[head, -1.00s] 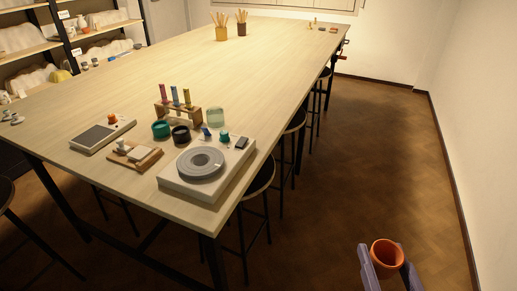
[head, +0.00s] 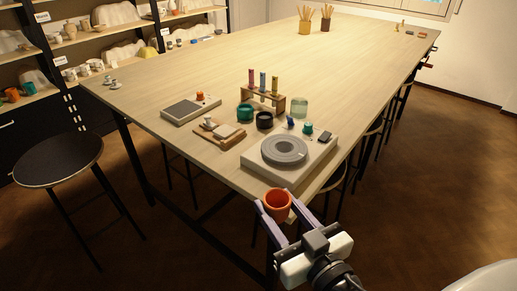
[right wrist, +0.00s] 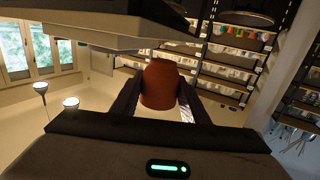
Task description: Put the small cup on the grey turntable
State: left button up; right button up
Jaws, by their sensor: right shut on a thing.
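The small cup (head: 277,207) is orange-red and upright, its open mouth showing in the head view. My right gripper (head: 277,211) is shut on it, one finger on each side. In the head view the cup is just in front of the table's near corner, below the turntable in the picture. The right wrist view also shows the cup (right wrist: 159,86) between the fingers. The grey turntable (head: 284,150) is a round ringed disc on a pale square base (head: 268,176), at the table's near end, with nothing on it. My left gripper is not in view.
A black stool (head: 58,160) is left. The table's middle is clear.

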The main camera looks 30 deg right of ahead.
jog(key=shift+m+h, duration=0.3)
jog(key=shift+h, duration=0.3)
jog(key=w+d+r, duration=0.1)
jog(key=w+d, duration=0.1)
jog(key=w, duration=0.1)
jog(key=w+d+r, duration=0.1)
jog(key=w+d, duration=0.2)
jog(key=w, duration=0.1)
jog(key=w+d+r+b, duration=0.1)
jog(key=w+d+r, duration=0.1)
jog(key=w, duration=0.1)
jog(key=shift+w+d, duration=0.2)
jog(key=shift+w, duration=0.2)
notch_tip(320, 180, up, 7)
jog(key=b, duration=0.1)
send_over(284, 148)
notch_tip(284, 148, down, 9)
jog(key=shift+r+b, duration=0.1)
jog(key=shift+b, duration=0.6)
jog(key=o, duration=1.1)
jog(key=shift+o, duration=0.2)
